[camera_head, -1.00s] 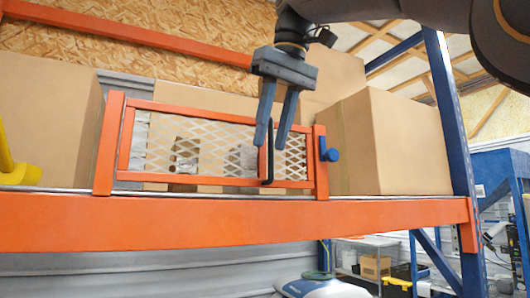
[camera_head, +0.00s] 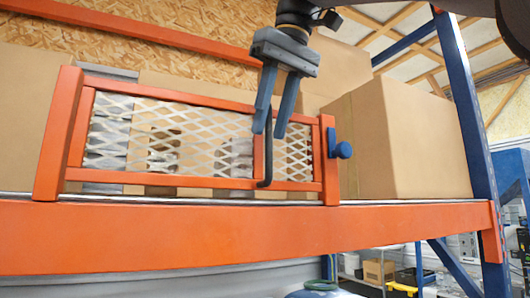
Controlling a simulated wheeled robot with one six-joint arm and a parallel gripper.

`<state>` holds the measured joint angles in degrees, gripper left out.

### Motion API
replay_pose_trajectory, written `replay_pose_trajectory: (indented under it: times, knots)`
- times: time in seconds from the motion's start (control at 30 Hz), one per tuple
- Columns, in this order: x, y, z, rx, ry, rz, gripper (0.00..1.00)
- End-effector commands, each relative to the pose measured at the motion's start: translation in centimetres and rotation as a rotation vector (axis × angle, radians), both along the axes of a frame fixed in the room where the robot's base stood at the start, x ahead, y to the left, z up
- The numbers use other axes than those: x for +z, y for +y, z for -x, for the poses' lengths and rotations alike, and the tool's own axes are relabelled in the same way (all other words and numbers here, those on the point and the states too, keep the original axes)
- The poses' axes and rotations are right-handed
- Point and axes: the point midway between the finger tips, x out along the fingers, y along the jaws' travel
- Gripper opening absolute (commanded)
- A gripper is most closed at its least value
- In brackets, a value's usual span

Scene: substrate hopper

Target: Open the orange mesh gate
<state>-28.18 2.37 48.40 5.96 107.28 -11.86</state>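The orange mesh gate (camera_head: 190,180) sits on the orange shelf beam between two orange posts and looks closed. Its pale diamond mesh (camera_head: 205,140) shows boxes behind it. A black upright bar handle (camera_head: 266,165) stands at the gate's right part. A blue knob (camera_head: 342,150) sits on the right post (camera_head: 329,165). My gripper (camera_head: 271,133) points down in front of the gate with its two grey-blue fingers apart. The fingertips overlap the upper part of the handle in the picture, and the handle shows between them. Whether they touch it cannot be told.
A large cardboard box (camera_head: 405,140) stands right of the gate, and another (camera_head: 25,115) stands at the left. The orange beam (camera_head: 200,240) runs below the gate. A blue rack upright (camera_head: 468,130) stands at the right. Space in front of the gate looks clear.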

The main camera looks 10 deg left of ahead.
Motion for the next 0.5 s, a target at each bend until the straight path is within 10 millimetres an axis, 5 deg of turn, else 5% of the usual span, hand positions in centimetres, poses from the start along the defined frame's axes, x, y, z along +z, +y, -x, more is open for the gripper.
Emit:
replay_pose_trajectory:
  times: [0.5]
  knots:
    - [-5.3, 1.4, -1.6, -0.002, 0.001, 0.001, 0.29]
